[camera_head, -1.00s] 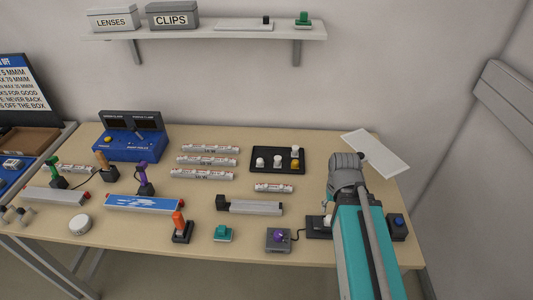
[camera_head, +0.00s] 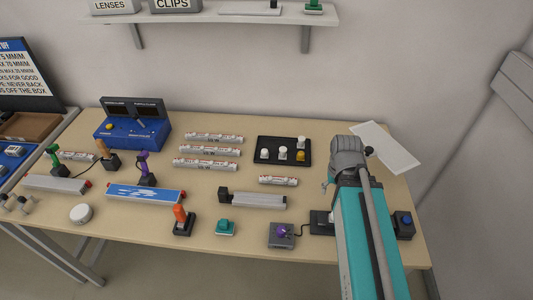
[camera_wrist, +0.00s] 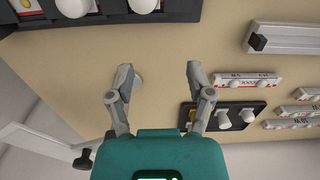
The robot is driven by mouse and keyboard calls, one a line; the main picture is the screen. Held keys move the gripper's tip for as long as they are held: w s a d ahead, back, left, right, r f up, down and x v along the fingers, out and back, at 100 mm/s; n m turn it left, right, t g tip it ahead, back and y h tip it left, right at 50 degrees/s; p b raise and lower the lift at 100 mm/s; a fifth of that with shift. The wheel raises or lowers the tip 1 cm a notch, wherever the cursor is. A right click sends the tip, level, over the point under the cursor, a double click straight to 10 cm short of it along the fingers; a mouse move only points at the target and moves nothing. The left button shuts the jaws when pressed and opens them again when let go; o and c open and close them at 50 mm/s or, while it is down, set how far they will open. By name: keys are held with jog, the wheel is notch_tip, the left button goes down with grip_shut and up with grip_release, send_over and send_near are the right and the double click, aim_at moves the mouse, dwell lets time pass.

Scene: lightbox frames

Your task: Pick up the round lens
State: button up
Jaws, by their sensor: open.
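In the head view, my arm covers that spot, and only a little of my gripper (camera_head: 326,186) shows beside the wrist. A white round disc (camera_head: 81,213) lies at the table's front left, far from my gripper; I cannot tell what it is.
A black tray (camera_head: 271,157) with small bulbs stands left of my wrist. A white panel (camera_head: 390,150) is at the back right. A grey rail (camera_head: 257,200) and a grey box with a purple knob (camera_head: 281,236) stand to the left. A blue-buttoned box (camera_head: 403,223) is on the right.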

jog(key=shift+o, duration=0.2)
jog(key=w+a+r+n+p, duration=0.2)
jog(key=w+a+n, duration=0.9)
jog(key=w, duration=0.4)
jog(key=shift+w, duration=0.15)
jog(key=r+n+p, duration=0.2)
jog(key=n, duration=0.8)
send_over(265, 151)
jog(key=shift+f, duration=0.2)
jog(key=shift+f+b, duration=0.2)
jog(key=shift+b, duration=0.2)
notch_tip(265, 151, down, 8)
jog(key=b, duration=0.8)
jog(key=shift+f, duration=0.15)
